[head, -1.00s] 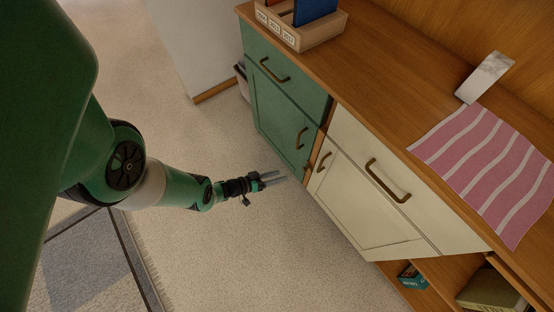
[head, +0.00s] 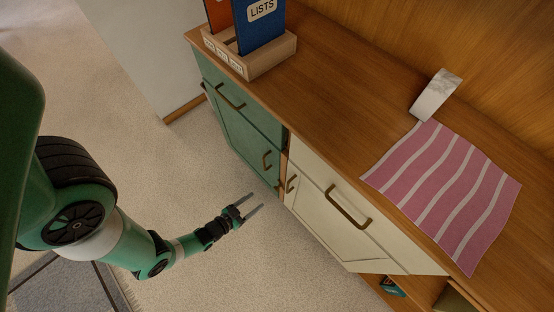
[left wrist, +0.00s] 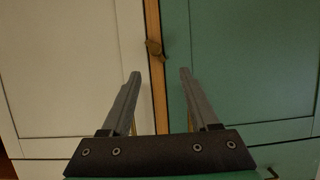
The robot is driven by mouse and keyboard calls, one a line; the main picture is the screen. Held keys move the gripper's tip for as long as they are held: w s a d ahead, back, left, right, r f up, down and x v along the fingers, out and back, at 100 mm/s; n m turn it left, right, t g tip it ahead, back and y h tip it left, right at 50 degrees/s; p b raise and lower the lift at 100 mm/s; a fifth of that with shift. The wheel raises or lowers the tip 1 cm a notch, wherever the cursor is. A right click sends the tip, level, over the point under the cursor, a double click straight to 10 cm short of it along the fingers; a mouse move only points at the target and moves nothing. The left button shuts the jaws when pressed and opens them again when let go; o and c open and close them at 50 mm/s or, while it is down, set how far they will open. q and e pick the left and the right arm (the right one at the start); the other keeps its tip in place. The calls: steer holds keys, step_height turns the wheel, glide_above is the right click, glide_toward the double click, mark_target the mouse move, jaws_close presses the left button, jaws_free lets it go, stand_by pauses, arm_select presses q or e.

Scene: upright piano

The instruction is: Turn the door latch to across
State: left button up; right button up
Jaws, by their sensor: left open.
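The latch (left wrist: 154,48) is a small brass-coloured piece on the narrow wooden strip between the cream door (left wrist: 75,60) and the green door (left wrist: 245,70). It looks slightly slanted in the left wrist view, but I cannot tell its exact setting. In the head view the latch is not distinguishable. My left gripper (head: 256,201) is open and empty, pointing at the cabinet front near where the two doors meet. In the left wrist view its fingers (left wrist: 160,74) straddle the line of the strip, with the latch just beyond the tips, apart from them.
On the wooden top are a file box (head: 262,62), a pink striped cloth (head: 445,190) and a marbled block (head: 436,95). Carpet is clear before the cabinet.

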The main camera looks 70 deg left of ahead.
mark_target(275, 189)
arm_select(q)
steer(key=b+x, duration=0.1)
steer(key=x, duration=0.2)
steer(key=b+x, duration=0.2)
steer(key=x, duration=0.2)
steer(key=d+b+x, duration=0.1)
steer(key=b+x, duration=0.1)
steer(key=x, duration=0.2)
steer(key=shift+w+f, duration=0.15)
steer(key=shift+f, duration=0.1)
arm_select(e)
steer(key=shift+h, duration=0.3)
steer(key=f, duration=0.5)
steer(key=shift+s+d, duration=0.15)
steer(key=shift+s, duration=0.1)
arm_select(q)
jaws_close()
